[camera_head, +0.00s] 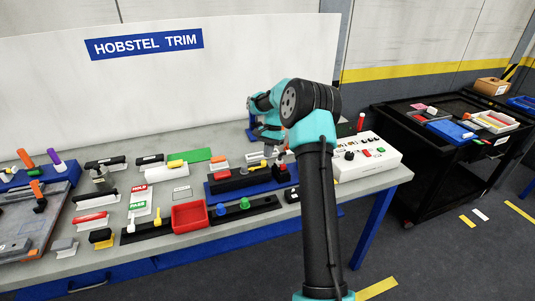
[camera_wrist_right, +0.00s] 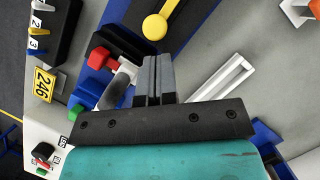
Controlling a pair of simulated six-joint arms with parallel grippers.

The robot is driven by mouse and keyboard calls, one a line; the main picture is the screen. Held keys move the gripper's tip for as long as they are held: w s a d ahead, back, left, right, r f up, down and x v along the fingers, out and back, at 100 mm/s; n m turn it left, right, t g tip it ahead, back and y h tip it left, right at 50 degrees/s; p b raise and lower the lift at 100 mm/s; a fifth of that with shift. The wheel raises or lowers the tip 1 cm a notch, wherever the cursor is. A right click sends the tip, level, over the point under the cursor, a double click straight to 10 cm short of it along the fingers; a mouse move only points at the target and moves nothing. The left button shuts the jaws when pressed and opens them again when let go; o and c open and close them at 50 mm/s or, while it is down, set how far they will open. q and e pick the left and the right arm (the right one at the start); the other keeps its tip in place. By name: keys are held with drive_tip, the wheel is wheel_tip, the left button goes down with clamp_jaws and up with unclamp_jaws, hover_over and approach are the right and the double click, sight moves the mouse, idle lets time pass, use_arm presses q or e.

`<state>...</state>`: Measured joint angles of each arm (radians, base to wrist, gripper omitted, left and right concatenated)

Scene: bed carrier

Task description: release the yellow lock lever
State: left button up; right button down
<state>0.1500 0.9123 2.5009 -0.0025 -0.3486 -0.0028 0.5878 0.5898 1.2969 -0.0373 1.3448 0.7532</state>
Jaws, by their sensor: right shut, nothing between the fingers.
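The yellow lock lever (camera_wrist_right: 155,26) shows in the right wrist view as a round yellow end with a narrow bar, lying on a black block. In the head view the yellow lever (camera_head: 258,166) is small, on the black block (camera_head: 232,182) over a blue plate. My right gripper (camera_wrist_right: 157,78) is shut and empty; its fingertips are just below the lever's round end in the wrist picture and look apart from it. In the head view my right gripper (camera_head: 269,150) is above the blue plate's back edge, partly hidden by its own arm. My left gripper is not in view.
A red knob (camera_wrist_right: 102,59) beside a grey cylinder stands left of the fingers in the wrist view, and a white rail (camera_wrist_right: 222,80) lies to the right. A red bin (camera_head: 190,215) and a white control box (camera_head: 370,166) stand on the crowded table. A black cart (camera_head: 440,150) is at right.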

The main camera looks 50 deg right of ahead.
drive_tip(key=shift+s+a, duration=0.15)
drive_tip(key=shift+a, duration=0.3)
